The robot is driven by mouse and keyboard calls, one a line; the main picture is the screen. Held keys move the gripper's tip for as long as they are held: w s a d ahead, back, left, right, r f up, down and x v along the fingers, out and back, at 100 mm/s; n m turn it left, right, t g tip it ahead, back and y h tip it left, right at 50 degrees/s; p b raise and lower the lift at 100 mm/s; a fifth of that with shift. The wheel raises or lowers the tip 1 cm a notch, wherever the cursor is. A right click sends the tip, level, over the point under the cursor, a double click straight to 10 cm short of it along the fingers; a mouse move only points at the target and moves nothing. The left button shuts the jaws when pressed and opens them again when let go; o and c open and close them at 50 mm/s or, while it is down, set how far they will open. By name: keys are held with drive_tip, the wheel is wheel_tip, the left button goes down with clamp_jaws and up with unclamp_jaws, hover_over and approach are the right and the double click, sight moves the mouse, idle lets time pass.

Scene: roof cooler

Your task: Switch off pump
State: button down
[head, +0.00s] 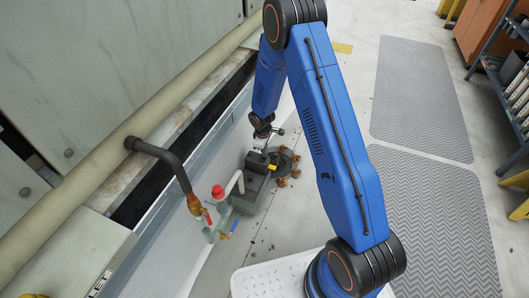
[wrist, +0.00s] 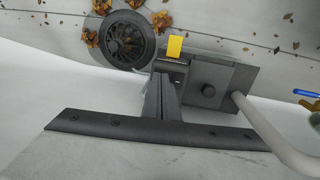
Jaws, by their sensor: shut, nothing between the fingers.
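The pump is a grey box (head: 252,190) in the trough, with a pale pipe (head: 235,181) rising from it. A small yellow switch piece (head: 273,168) sits on its top; in the wrist view the yellow piece (wrist: 175,46) stands just beyond my fingertips. My gripper (head: 261,146) is shut and empty, pointing down close above the pump. In the wrist view my gripper's fingers (wrist: 170,73) are together and overlap part of the pump's edge. I cannot tell whether they touch the pump or the switch. The pump's dark lid (wrist: 225,85) lies right of the fingers.
A round drain grate (wrist: 127,38) with brown leaves (wrist: 160,20) lies beside the pump. A large pipe (head: 100,155) runs along the cooler wall.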

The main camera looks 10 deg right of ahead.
drive_tip(key=shift+f, duration=0.15)
drive_tip(key=shift+s, duration=0.1)
drive_tip(key=shift+s+a+r, duration=0.2)
drive_tip(key=shift+s+a, duration=0.25)
drive_tip(key=shift+s, duration=0.05)
drive_tip(key=shift+r, duration=0.15)
idle(0.3)
drive_tip(key=shift+r, duration=0.25)
wheel_tip(320, 180, up, 13)
drive_tip(key=w+d, duration=0.1)
drive_tip(key=shift+w, duration=0.2)
drive_tip(key=shift+r, duration=0.1)
idle(0.3)
